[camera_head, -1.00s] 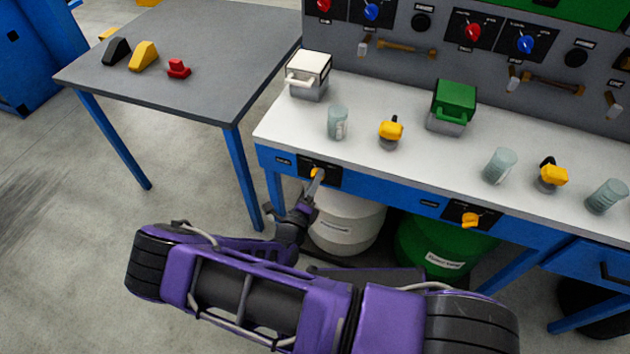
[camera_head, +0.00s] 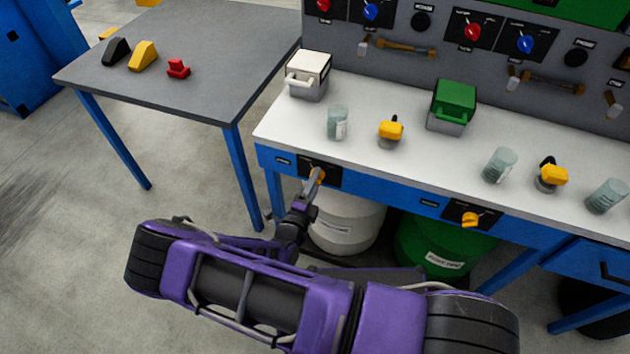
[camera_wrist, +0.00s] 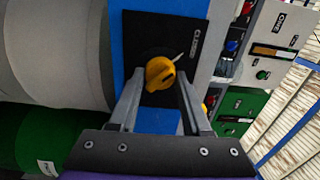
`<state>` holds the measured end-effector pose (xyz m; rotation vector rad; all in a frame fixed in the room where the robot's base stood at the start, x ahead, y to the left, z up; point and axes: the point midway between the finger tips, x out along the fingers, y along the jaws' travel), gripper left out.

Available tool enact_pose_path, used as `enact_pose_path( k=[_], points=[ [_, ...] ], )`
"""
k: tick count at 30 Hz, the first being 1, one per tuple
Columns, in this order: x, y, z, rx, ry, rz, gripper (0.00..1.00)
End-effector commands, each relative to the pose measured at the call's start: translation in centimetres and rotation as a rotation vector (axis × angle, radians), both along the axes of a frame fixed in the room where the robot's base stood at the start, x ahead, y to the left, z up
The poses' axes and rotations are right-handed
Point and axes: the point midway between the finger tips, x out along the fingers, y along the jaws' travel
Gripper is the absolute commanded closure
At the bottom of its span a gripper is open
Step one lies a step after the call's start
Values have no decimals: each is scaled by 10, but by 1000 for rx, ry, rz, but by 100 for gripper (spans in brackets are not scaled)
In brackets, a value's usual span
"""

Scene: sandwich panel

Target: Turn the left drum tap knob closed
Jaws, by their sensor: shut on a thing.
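The left drum tap knob is yellow and sits on a black plate on the blue front edge of the bench, above the white drum (camera_head: 345,222). In the wrist view the yellow knob (camera_wrist: 160,74) lies between my fingertips, and its black plate (camera_wrist: 185,25) with a white mark shows around it. My gripper (camera_head: 316,178) is at the knob and shut on it; it also shows in the wrist view (camera_wrist: 158,80). In the head view my fingers hide part of the knob.
A second yellow knob (camera_head: 470,219) is on the bench front to the right, above a green drum (camera_head: 440,248). The white bench top (camera_head: 290,125) holds jars and boxes. A grey table (camera_head: 200,60) stands at the left. Open floor lies in front of it.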

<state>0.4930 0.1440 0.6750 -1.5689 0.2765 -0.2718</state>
Motion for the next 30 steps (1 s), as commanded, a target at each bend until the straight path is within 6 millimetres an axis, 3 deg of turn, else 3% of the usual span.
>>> enact_pose_path(
  k=[5, 6, 11, 23, 30],
  points=[
    [0, 0, 0, -2, 2, 1, 100],
    [0, 0, 0, -2, 2, 1, 50],
    [0, 0, 0, -1, 1, 1, 22],
    [-7, 3, 0, 1, 0, 1, 22],
    [-50, 20, 0, 3, 1, 3, 22]
  ],
)
